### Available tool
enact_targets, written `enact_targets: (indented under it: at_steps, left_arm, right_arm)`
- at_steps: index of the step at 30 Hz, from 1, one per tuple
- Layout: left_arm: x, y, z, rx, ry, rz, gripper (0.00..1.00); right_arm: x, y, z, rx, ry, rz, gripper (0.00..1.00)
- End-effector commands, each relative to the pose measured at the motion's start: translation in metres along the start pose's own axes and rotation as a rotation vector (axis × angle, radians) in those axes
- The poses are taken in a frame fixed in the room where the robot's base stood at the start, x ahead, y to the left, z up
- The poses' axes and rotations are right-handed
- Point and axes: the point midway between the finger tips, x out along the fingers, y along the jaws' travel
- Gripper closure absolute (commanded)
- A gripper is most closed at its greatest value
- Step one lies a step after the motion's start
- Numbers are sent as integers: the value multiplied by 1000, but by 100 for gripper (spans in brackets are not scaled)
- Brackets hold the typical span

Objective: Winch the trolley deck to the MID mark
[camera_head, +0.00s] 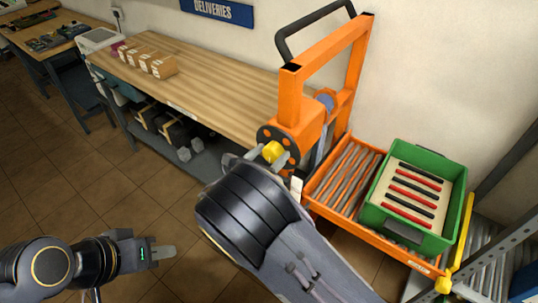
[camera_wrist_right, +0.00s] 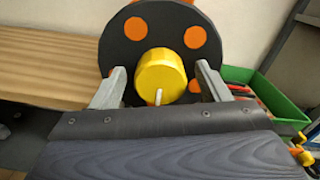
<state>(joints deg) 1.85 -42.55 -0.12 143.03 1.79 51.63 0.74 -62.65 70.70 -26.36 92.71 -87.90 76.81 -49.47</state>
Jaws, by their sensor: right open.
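The orange trolley (camera_head: 361,70) stands against the wall, its roller deck (camera_head: 340,176) low on the right. A black winch wheel with orange spots (camera_wrist_right: 130,42) is on the mast's left side and carries a yellow knob (camera_head: 272,151). My right gripper (camera_wrist_right: 160,88) is open, one finger on each side of the knob (camera_wrist_right: 160,72); I cannot tell whether they touch it. My left gripper (camera_head: 163,252) is low on the left over the floor, away from the trolley; its finger gap is unclear. I cannot read a MID mark.
A green crate (camera_head: 374,218) with red and black bars sits on the deck. A wooden bench (camera_head: 215,83) with small boxes (camera_head: 150,62) stands left of the trolley. A grey roller rack with yellow parts (camera_head: 468,215) is at the right. Tiled floor (camera_head: 150,190) is open at the left.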

Motion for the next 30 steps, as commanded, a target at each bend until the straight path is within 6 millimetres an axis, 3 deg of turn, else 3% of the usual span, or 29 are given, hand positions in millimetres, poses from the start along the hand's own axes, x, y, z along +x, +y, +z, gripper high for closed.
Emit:
enact_targets:
  at_steps: [15,25,30]
  left_arm:
    - [17,-8,9,0,0,0,73]
    - [17,-8,8,0,0,0,73]
    - [21,-10,10,0,0,0,73]
  right_arm:
    - [-72,1,-2,0,0,2,30]
    - [-78,0,0,-1,1,1,30]
    - [-71,-6,-5,15,8,-5,30]
